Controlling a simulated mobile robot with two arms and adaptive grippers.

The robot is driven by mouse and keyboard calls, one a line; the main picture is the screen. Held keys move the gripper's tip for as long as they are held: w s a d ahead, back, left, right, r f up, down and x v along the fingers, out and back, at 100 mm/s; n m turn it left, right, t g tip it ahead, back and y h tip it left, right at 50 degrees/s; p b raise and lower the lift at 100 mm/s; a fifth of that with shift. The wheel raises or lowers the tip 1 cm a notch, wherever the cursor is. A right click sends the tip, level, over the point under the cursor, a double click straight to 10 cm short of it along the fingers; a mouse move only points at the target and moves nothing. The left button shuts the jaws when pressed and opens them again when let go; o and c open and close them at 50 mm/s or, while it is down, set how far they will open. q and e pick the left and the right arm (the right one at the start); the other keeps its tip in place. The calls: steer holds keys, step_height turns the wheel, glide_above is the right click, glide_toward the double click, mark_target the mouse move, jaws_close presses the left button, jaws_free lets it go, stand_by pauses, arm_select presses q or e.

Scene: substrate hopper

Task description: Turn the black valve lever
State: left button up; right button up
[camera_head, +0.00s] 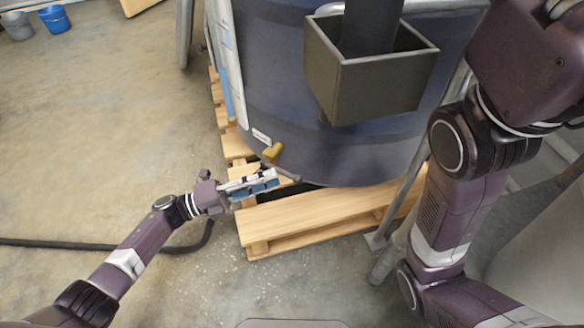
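A yellow valve fitting (272,152) sits low on the front of the dark blue tank (290,105). A thin dark bar (288,174) runs from just below it to the right; it looks like the valve lever, but it is small and partly hidden. My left gripper (264,182) is right in front of the fitting and the bar, its fingers pointing right. Whether the fingers touch the bar, and whether they are open or shut, I cannot tell. My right arm rises on the right side and its gripper is out of view.
The tank stands on a wooden pallet (330,212). A grey open-topped box (378,85) hangs in front of the tank. Metal posts (400,205) stand to the right. A black hose (90,245) lies on the floor. Buckets (55,19) stand far left. The left floor is mostly clear.

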mark_target(287, 173)
arm_select(q)
steer(key=shift+x, duration=2.7)
jaws_close()
